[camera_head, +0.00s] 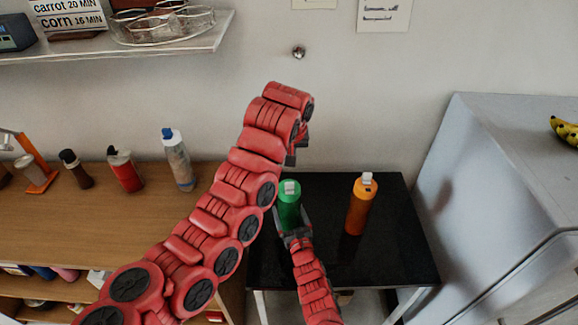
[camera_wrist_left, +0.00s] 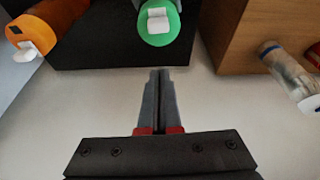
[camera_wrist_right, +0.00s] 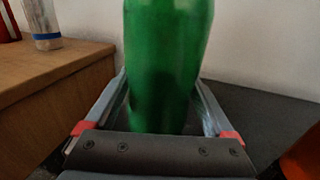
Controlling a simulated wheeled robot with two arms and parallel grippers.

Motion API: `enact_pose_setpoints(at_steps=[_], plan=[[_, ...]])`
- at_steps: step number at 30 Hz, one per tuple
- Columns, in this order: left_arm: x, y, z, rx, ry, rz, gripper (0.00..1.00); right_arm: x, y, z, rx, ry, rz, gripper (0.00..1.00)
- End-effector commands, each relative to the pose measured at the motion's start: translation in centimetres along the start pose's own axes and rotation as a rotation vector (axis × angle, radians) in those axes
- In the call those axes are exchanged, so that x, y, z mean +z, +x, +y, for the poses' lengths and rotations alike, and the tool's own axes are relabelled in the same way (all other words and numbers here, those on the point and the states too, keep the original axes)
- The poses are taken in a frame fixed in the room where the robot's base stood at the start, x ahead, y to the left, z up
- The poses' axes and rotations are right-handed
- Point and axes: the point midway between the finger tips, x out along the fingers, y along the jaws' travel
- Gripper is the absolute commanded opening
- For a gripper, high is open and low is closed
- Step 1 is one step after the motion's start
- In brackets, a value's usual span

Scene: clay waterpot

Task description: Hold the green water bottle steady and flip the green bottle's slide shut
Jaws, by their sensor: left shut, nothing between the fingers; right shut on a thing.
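The green bottle (camera_head: 289,203) stands upright on the black table. Its green lid with a white slide (camera_wrist_left: 158,21) shows at the top of the left wrist view; I cannot tell clearly how far the slide is tipped. My right gripper (camera_head: 293,235) is shut around the bottle's lower body, with a finger on each side of the green body (camera_wrist_right: 165,65) in the right wrist view. My left gripper (camera_head: 291,159) is above the bottle, shut and empty. Its closed fingertips (camera_wrist_left: 160,72) are apart from the lid in the left wrist view.
An orange bottle (camera_head: 361,205) with a white slide stands right of the green one on the black table (camera_head: 400,245). A wooden counter (camera_head: 90,215) with several bottles is on the left. A grey fridge (camera_head: 490,190) stands on the right, a wall behind.

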Motion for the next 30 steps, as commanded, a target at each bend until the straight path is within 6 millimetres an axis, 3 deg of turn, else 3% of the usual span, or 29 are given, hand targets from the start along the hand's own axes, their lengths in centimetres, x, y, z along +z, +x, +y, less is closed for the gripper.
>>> enact_pose_setpoints(at_steps=[3,9,23,24,25,30], plan=[[-0.1,-2.3,0.0,0.002,-0.001,0.005,0.0,0.0,0.0,0.0,0.0,0.0,-0.001,0.0],[-0.1,-4.4,-0.1,-0.001,-0.001,0.004,0.0,0.0,0.0,0.0,0.0,0.0,-0.001,0.0],[0.0,-4.7,-0.1,-0.001,-0.001,0.0,0.0,0.1,0.0,0.0,0.0,0.0,-0.001,0.0],[0.0,-4.7,-0.1,-0.001,-0.001,0.0,0.0,0.1,0.0,0.0,0.0,0.0,-0.001,0.95],[0.0,-4.7,-0.1,-0.001,-0.001,0.0,0.0,0.1,0.0,0.0,0.0,0.0,-0.001,1.0],[0.0,-4.7,-0.1,-0.001,-0.001,0.001,0.0,0.0,0.0,0.0,0.0,0.0,-0.001,1.0]])
